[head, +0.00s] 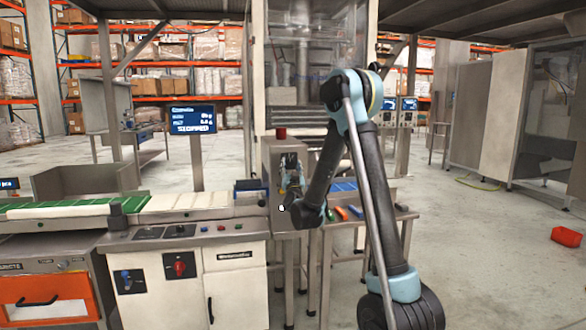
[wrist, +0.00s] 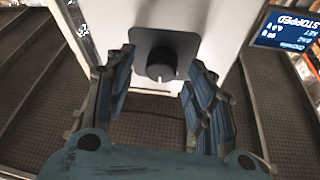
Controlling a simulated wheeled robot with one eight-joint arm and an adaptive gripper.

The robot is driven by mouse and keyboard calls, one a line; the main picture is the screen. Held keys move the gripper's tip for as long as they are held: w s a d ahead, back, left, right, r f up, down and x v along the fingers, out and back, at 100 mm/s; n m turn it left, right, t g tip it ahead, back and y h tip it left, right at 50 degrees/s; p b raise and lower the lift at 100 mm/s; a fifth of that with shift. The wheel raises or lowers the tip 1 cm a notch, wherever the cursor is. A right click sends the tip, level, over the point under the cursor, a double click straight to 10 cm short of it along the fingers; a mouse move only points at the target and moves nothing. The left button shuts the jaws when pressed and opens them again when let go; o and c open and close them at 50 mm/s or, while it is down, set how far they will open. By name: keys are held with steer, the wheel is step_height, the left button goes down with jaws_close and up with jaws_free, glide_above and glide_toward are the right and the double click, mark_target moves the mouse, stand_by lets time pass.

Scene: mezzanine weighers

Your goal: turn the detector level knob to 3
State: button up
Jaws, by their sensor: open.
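A round black knob (wrist: 161,64) on a dark square plate (wrist: 186,44) sits on a pale panel in the wrist view. A short light pointer mark shows on its lower right part; no numbers are readable. My gripper (wrist: 160,74) is open, one blue-padded finger to the left of the knob and one to the right. The fingers appear clear of the knob, though the depth gap is hard to judge. In the head view my gripper (head: 290,180) is at the face of a grey cabinet (head: 268,160) with a red top lamp; gripper and arm hide the knob there.
A conveyor (head: 185,202) with a green and white belt runs left of the cabinet. A screen (head: 192,118) reads STOPPED. A small table (head: 400,214) with coloured items stands right. A red switch (head: 179,266) is on the lower white cabinet. The right floor is mostly open.

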steer(key=shift+w+r, duration=0.2)
steer(key=shift+w, duration=0.2)
steer(key=shift+a, duration=0.1)
steer(key=c, duration=1.1)
steer(key=shift+o, duration=0.2)
steer(key=shift+m, duration=0.3)
steer(key=m+h, duration=0.1)
steer(key=m, duration=0.1)
steer(key=m+h, duration=0.1)
steer(key=m, duration=0.1)
steer(key=shift+s+a+h, duration=0.1)
steer(key=shift+a+h, duration=0.05)
steer(key=shift+h, duration=0.25)
steer(key=shift+r+m+g+h, duration=0.1)
steer(key=shift+m+g+h, duration=0.4)
steer(key=shift+m, duration=1)
steer(key=shift+r+m+g+h, duration=0.1)
steer(key=shift+m+g+h, duration=0.4)
steer(key=shift+m, duration=1)
